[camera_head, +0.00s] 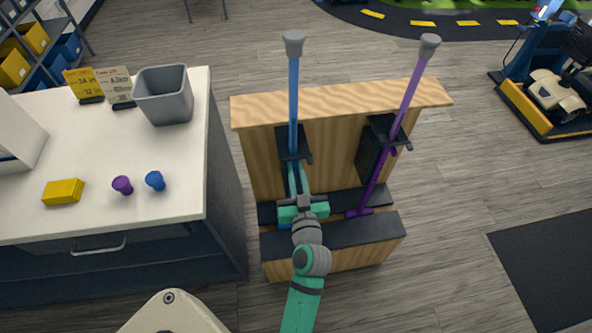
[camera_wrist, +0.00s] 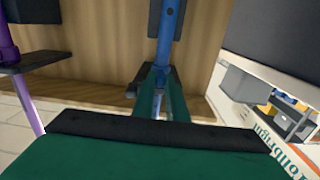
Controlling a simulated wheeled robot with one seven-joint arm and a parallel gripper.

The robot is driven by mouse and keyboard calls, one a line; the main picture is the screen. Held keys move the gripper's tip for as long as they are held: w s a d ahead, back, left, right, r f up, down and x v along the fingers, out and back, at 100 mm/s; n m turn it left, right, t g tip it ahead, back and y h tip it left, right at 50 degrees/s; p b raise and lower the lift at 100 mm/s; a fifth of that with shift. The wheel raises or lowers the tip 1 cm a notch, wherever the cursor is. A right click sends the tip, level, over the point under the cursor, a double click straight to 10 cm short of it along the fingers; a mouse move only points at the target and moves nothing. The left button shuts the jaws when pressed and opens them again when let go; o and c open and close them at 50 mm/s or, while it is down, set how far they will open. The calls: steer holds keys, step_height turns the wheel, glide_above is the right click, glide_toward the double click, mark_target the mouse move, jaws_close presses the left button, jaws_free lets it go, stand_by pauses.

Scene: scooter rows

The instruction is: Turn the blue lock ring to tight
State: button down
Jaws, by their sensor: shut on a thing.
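The blue pole (camera_head: 293,95) stands upright with a grey knob on top, held by a dark bracket (camera_head: 292,143) on the wooden stand. My teal gripper (camera_head: 296,172) is shut around the lower part of this pole, below the bracket. The blue pole also shows in the wrist view (camera_wrist: 171,35), running down between my two fingers (camera_wrist: 160,75). The blue lock ring appears to be between the fingers, which mostly hide it. I cannot make out any mark or its turn angle.
A purple pole (camera_head: 410,90) leans in a second bracket on the wooden stand (camera_head: 335,100), close to my gripper's right. A white table (camera_head: 100,215) at left holds a grey bin (camera_head: 163,95), a yellow block (camera_head: 63,191), purple (camera_head: 122,185) and blue (camera_head: 155,181) knobs.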

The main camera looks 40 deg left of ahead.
steer(key=shift+f, duration=0.1)
steer(key=c, duration=1.8)
jaws_free()
steer(key=shift+o, duration=0.2)
steer(key=v, duration=1)
steer(key=shift+s+d, duration=0.25)
steer(key=shift+d, duration=0.1)
steer(key=s+d+f+m+t+h, duration=0.1)
steer(key=s+d+f+m+h, duration=0.25)
steer(key=d, duration=0.45)
steer(key=s+d+f+m+t+h, duration=0.2)
steer(key=d+f+h, duration=0.2)
steer(key=d, duration=0.3)
steer(key=s+d+r+m+h, duration=0.1)
steer(key=s+d+m+h, duration=0.1)
steer(key=s, duration=0.4)
steer(key=s+d+r+m+h, duration=0.2)
steer(key=s+d+h, duration=0.2)
steer(key=s+d, duration=0.3)
